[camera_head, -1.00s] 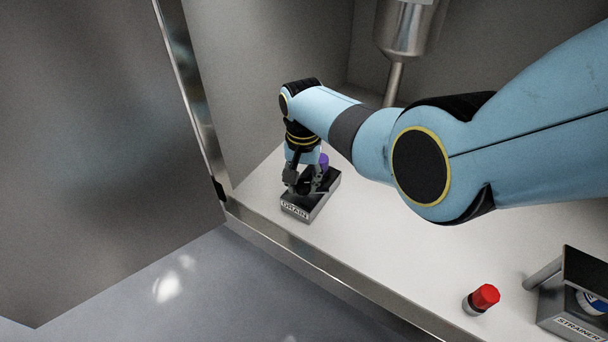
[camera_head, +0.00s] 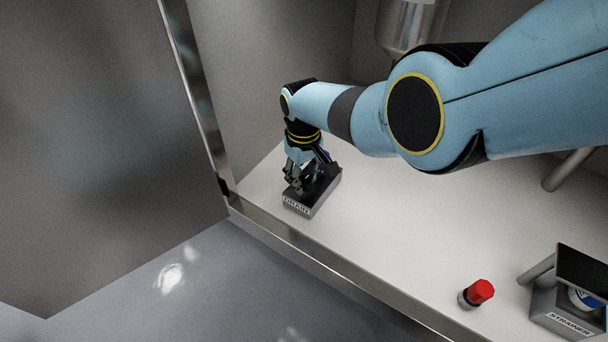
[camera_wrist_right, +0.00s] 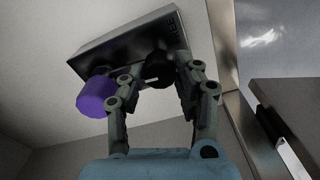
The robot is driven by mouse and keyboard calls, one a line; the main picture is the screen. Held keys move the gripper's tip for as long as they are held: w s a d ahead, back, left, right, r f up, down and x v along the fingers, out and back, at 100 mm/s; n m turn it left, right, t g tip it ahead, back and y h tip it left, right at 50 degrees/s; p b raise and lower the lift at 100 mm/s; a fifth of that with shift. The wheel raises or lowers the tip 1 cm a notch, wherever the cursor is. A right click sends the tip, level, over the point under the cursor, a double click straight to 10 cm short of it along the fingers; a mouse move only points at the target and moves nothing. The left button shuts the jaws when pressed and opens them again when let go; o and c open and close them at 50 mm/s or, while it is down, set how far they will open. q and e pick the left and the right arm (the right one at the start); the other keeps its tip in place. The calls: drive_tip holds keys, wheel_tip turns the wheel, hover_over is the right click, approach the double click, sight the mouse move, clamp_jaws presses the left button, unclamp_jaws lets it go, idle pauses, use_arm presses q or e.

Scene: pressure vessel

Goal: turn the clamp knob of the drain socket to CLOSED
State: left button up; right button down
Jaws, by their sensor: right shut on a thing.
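The drain socket (camera_head: 319,197), a dark block with a DRAIN label on its front, stands near the left end of the white shelf. It also shows in the right wrist view (camera_wrist_right: 115,51). Its black clamp knob (camera_wrist_right: 158,66), with a short white mark, sits between the fingertips of my right gripper (camera_wrist_right: 156,80). The gripper is shut on the knob. In the head view my right gripper (camera_head: 299,183) comes down from above and hides the knob. A purple cylinder (camera_wrist_right: 97,97) sticks out of the block beside the fingers. My left gripper is not in view.
A small red-capped item (camera_head: 480,291) and the strainer block (camera_head: 562,318) stand on the right part of the white shelf (camera_head: 400,240). A metal frame edge (camera_head: 290,243) runs along the shelf front. A large grey panel (camera_head: 80,150) stands at left.

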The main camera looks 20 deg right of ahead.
sight(304, 179)
drive_tip(key=shift+n, duration=0.6)
drive_tip(key=c, duration=0.9)
unclamp_jaws()
drive_tip(key=shift+c, duration=0.2)
drive_tip(key=shift+r, duration=0.4)
wheel_tip(304, 179, up, 11)
drive_tip(key=shift+s, duration=0.1)
